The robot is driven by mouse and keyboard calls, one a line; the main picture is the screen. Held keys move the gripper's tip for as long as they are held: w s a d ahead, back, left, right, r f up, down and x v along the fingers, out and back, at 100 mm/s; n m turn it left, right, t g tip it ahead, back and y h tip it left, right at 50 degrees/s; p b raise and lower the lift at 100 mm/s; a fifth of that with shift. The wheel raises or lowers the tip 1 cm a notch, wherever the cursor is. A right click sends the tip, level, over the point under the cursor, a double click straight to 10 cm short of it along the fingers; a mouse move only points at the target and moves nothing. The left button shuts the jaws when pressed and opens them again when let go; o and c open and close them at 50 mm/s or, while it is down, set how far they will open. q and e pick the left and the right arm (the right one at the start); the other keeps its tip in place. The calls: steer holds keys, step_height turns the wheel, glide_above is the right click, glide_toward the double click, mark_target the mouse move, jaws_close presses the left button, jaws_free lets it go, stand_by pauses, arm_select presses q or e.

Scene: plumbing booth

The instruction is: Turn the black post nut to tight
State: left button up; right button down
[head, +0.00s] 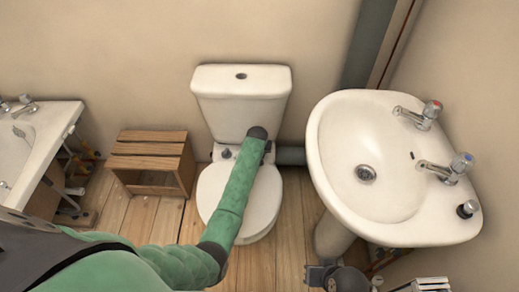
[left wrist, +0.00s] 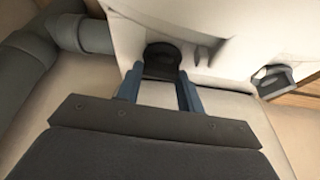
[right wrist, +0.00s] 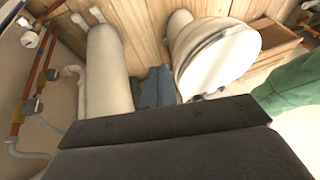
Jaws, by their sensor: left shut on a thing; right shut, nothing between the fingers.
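A black post nut (left wrist: 162,58) sits against the white ceramic of the toilet in the left wrist view. My left gripper (left wrist: 160,73) has its blue fingers on either side of this nut and is shut on it. A second black fitting (left wrist: 272,80) shows to the right, apart from the gripper. In the head view my left arm reaches over the toilet (head: 241,100) to its back right, and the fingers and held nut are hidden there. My right gripper (right wrist: 155,75) is shut and empty, low near the basin pedestal. How tight the nut is cannot be seen.
The basin (head: 365,200) stands to the right of the toilet, with its pedestal (right wrist: 107,70) close to my right gripper. A wooden crate stool (head: 150,160) stands left of the toilet. Grey waste pipe (left wrist: 95,36) runs near my left gripper. Copper pipes (right wrist: 38,75) run along the wall.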

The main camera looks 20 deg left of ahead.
arm_select(q)
steer(key=m+p, duration=0.2)
steer(key=m+h+p, duration=0.1)
steer(key=p, duration=0.1)
steer(key=shift+a+r+m, duration=0.15)
steer(key=shift+m, duration=0.25)
steer(key=shift+m+h+p, duration=0.55)
steer(key=shift+m+h, duration=0.05)
steer(key=shift+m, duration=0.3)
arm_select(e)
steer(key=s+d+r+g+h, duration=0.2)
steer(key=s+d+r, duration=0.1)
steer(key=d+r, duration=0.4)
steer(key=shift+d+r+m, duration=0.2)
steer(key=shift+r+m, duration=0.1)
steer(key=shift+r, duration=0.3)
arm_select(q)
steer(key=o, duration=1)
steer(key=d+v, duration=0.1)
steer(key=v, duration=0.6)
steer(key=shift+a+r, duration=0.25)
steer(key=shift+a, duration=0.25)
arm_select(e)
steer(key=shift+w+a+f, duration=0.2)
steer(key=shift+a+f, duration=0.15)
steer(key=shift+a, duration=0.05)
arm_select(q)
steer(key=shift+s, duration=0.1)
arm_select(e)
steer(key=shift+d, duration=0.1)
